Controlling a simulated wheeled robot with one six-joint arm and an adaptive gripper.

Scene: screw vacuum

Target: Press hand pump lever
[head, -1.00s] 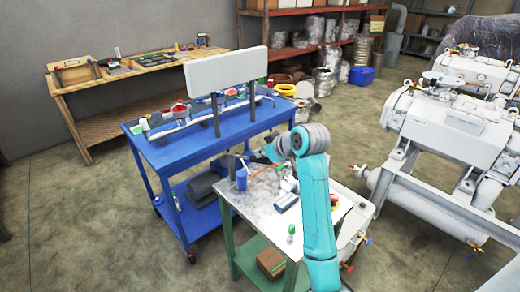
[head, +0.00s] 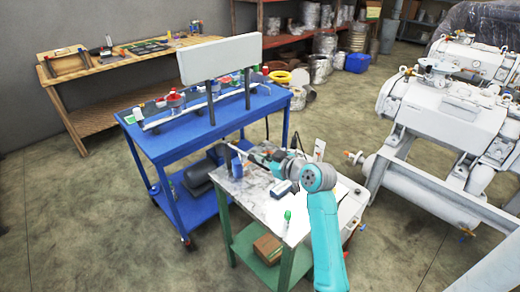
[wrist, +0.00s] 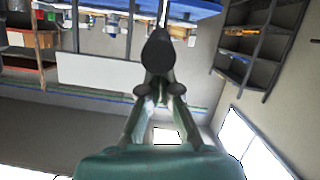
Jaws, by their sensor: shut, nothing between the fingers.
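My gripper (head: 256,157) is shut and empty, reaching left over the metal-topped table (head: 262,208). A blue cylinder (head: 237,170) stands on the table's left end, just below and left of my gripper. A dark upright part (head: 226,158) is beside it. A thin pale rod (head: 238,149) shows near my fingertips; I cannot tell whether it is the hand pump lever or touches my gripper.
A blue cart (head: 178,142) with a white board (head: 220,57) stands behind left. A green-capped bottle (head: 287,222) and a dark-topped box (head: 281,188) sit on the metal-topped table. Large white machinery (head: 440,115) is at right. Floor is open at far left.

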